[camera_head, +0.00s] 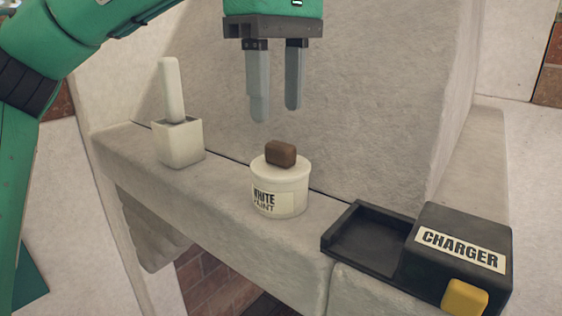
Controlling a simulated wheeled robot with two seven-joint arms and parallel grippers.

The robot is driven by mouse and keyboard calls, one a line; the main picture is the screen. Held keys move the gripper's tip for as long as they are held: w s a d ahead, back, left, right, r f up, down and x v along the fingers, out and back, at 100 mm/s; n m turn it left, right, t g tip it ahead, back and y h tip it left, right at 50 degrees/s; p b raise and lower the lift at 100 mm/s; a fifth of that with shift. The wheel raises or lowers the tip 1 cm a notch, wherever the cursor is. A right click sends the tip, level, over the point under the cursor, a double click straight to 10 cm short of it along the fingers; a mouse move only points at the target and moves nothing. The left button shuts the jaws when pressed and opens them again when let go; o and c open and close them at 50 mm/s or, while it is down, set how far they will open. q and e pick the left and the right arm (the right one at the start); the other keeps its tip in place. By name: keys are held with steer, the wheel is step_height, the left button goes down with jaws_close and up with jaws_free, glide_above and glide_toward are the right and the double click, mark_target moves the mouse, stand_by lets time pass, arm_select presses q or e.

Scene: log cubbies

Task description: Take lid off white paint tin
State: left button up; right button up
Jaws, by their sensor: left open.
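The white paint tin (279,195) stands upright on the stone ledge, with a label reading "WHITE PAINT". Its pale lid (262,165) is on top and carries a brown block-shaped knob (281,153). My left gripper (276,112) points down above the tin, its two grey fingers apart and empty. The fingertips are a little above the knob and do not touch it. My right gripper is not in view.
A white square holder (179,146) with an upright white handle (172,90) stands left of the tin. A black charger (456,250) with an empty tray (368,240) and a yellow button (464,298) sits to the right. The stone ledge (225,189) ends at a front edge. A stone wall rises behind.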

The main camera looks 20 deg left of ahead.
mark_target(280, 143)
arm_select(q)
steer(key=shift+s+f, duration=0.1)
steer(key=shift+f, duration=0.1)
steer(key=shift+s+f+p, duration=0.1)
steer(key=shift+f+p, duration=0.15)
steer(key=shift+p, duration=0.25)
step_height(280, 143, down, 4)
steer(key=shift+d+r+p, duration=0.1)
steer(key=shift+d+p, duration=0.05)
steer(key=shift+p, duration=1.1)
steer(key=shift+f, duration=0.5)
jaws_close()
